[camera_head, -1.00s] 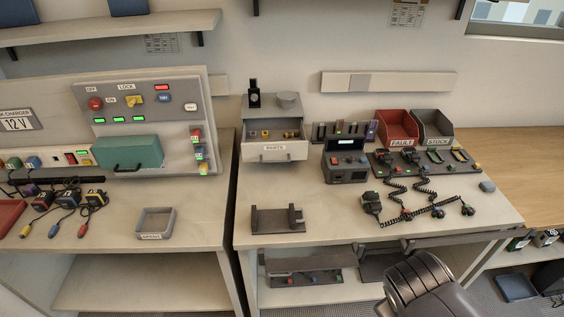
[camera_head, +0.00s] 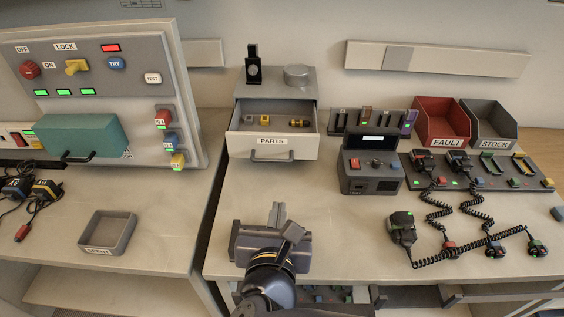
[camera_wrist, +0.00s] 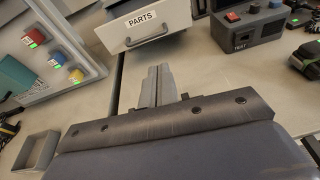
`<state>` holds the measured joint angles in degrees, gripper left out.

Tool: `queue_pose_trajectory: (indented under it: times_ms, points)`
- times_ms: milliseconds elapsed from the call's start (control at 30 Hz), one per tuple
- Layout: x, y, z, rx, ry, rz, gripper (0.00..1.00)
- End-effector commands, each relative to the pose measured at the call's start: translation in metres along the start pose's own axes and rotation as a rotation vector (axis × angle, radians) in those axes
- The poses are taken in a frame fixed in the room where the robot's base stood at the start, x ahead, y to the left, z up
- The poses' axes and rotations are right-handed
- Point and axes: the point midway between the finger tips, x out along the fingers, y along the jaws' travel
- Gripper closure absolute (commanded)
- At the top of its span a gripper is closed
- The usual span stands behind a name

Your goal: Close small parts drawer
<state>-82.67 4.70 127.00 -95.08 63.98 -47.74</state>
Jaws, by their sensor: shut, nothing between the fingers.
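The small parts drawer (camera_head: 230,145), labelled PARTS, is pulled out of its grey cabinet (camera_head: 330,88). Several small yellow and dark parts lie inside it. Its front has a grey bar handle (camera_head: 272,157).
A grey radio tester (camera_head: 370,170) stands right of the drawer, with coiled-cord handsets (camera_head: 402,225) beside it. Red FAULT (camera_head: 440,125) and grey STOCK (camera_head: 492,128) bins are behind. The bench before the drawer is mostly clear.

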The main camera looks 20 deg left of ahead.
Motion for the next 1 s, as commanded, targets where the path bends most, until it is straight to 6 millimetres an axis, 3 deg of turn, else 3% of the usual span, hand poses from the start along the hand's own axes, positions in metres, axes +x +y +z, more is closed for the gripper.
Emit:
queue_pose_trajectory:
  times_ms: [100, 333, 1000]
  points:
    - [-0.004, 0.013, -0.003, -0.046, -0.023, 0.044, 1.0]
    - [0.012, 0.015, -0.001, -0.049, -0.026, 0.044, 1.0]
    - [0.12, 0.019, 0.001, -0.048, -0.024, 0.043, 1.0]
